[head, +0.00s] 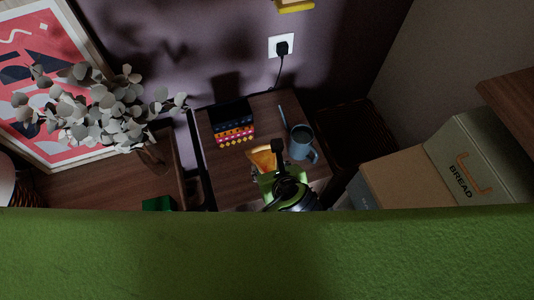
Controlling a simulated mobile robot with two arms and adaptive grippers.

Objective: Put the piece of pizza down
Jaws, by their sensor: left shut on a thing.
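The piece of pizza (262,156) is an orange-yellow wedge near the middle of the head view. My left gripper (275,160) is shut on it at its near side and partly covers it. The pizza is over the front part of a small brown wooden table (267,110); I cannot tell whether it touches the top. My right gripper is not in view.
A blue mug (301,142) stands right of the gripper, close by. A patterned colourful box (232,124) stands to the left behind. A plant (110,110) is further left, a bread box (470,165) at right. A green surface (260,255) hides the foreground.

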